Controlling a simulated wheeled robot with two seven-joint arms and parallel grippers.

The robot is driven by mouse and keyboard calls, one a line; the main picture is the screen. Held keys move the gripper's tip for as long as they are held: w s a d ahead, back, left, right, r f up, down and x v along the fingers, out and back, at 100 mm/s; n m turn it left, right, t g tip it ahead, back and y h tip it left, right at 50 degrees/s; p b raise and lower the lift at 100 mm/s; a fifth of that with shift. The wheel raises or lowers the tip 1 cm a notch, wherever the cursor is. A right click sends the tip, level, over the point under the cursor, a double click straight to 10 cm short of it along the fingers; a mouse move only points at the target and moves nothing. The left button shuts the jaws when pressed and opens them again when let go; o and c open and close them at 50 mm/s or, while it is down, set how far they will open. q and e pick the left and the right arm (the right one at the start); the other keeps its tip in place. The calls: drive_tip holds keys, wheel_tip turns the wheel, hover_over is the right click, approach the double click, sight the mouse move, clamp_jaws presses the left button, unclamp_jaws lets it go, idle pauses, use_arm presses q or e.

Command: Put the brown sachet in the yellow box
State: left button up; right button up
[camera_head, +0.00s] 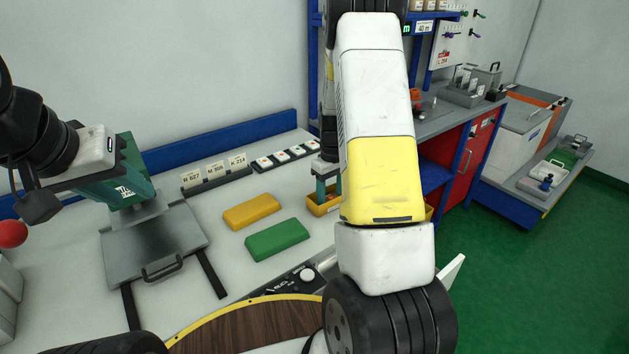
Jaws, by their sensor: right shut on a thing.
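My right gripper (328,190) reaches down at the yellow box (319,210), its teal fingers at or just inside the rim. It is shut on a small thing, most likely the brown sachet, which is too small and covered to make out. My right forearm hides the right part of the box.
A yellow pad (251,211) and a green pad (276,240) lie on the table left of the box. Labelled card holders (216,178) stand behind them. A round wooden surface (255,325) is in front.

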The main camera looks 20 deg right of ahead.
sight(330, 198)
drive_tip(key=shift+f, duration=0.1)
drive_tip(key=shift+f, duration=0.1)
drive_tip(key=o, duration=1.3)
drive_tip(key=shift+o, duration=0.2)
wheel_tip(330, 198, up, 12)
drive_tip(key=s+a+r+m+t+y, duration=0.1)
drive_tip(key=s+a+r+t, duration=0.1)
drive_tip(key=s+a+r, duration=0.3)
drive_tip(key=s+a+r+m+t, duration=0.1)
drive_tip(key=s+a+r, duration=0.1)
drive_tip(key=s+r, duration=0.45)
drive_tip(key=s+a+r+t, duration=0.1)
drive_tip(key=s+a+r, duration=0.1)
drive_tip(key=s, duration=0.4)
drive_tip(key=s+a+r+m+t+y, duration=0.1)
drive_tip(key=s+a+r+t, duration=0.1)
drive_tip(key=s, duration=0.4)
drive_tip(key=shift+s+a+r, duration=0.25)
drive_tip(key=shift+a+r, duration=0.35)
drive_tip(key=shift+a, duration=0.5)
